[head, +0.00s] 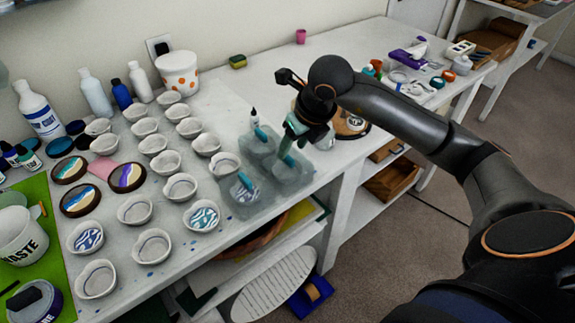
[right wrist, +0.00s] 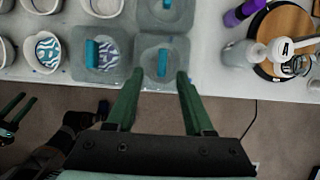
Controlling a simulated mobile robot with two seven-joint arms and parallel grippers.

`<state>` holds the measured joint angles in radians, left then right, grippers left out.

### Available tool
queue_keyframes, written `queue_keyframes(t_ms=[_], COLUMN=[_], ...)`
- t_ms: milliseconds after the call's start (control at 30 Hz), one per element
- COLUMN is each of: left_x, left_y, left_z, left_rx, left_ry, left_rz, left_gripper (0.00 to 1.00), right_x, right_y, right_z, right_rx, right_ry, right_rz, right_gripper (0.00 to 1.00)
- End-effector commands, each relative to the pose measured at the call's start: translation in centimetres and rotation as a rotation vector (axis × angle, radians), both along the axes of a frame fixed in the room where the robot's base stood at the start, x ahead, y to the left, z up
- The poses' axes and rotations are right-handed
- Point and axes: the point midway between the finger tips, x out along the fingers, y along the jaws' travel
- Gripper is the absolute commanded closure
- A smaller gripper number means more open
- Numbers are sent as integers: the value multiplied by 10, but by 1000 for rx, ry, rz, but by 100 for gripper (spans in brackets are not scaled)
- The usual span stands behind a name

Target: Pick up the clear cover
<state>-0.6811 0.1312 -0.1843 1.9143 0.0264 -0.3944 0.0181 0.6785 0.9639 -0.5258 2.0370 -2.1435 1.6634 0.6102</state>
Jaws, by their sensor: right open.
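Translucent grey square covers with teal handles stand at the table's front edge. The front right cover (head: 298,178) has its handle close to my right gripper; it also shows in the right wrist view (right wrist: 151,77). A second cover (head: 262,198) is to its left, over a cup with a blue and white pattern. A third cover (head: 256,148) is behind. My right gripper (right wrist: 157,76) is open and empty, its fingertips at the front right cover's near side, apart from the handle. My left gripper (right wrist: 18,105) shows small at the wrist view's left edge, fingers apart.
Several pale cups (head: 166,162) stand in rows left of the covers. A round wooden board (head: 350,124) with a bottle is to the right. Past the front edge are lower shelves and floor. The table behind the covers is mostly clear.

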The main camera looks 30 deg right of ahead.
Motion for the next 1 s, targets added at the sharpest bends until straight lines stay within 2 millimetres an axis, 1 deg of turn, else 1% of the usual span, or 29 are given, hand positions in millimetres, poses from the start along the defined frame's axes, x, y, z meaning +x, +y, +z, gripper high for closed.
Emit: queue_keyframes(t_ms=[100, 200, 300, 567, 667, 1000], left_x=[0, 0, 0, 0, 0, 1], left_y=[0, 0, 0, 0, 0, 0], left_z=[7, 8, 9, 9, 9, 9], left_rx=[0, 0, 0, 0, 0, 0], left_ry=[0, 0, 0, -1, -1, -2], left_rz=[0, 0, 0, 0, 0, 0], left_gripper=[51, 51, 51, 51, 51, 51], right_x=[4, 10, 14, 15, 15, 15], right_y=[-2, -2, -2, -2, -2, -2], right_z=[-18, -31, -40, -43, -43, -42], right_rx=[2, 3, 2, 1, 1, 1], right_ry=[8, 5, 4, 1, 1, 1], right_rz=[0, -1, 1, 2, 2, 0], right_gripper=[48, 48, 48, 48, 58, 96])
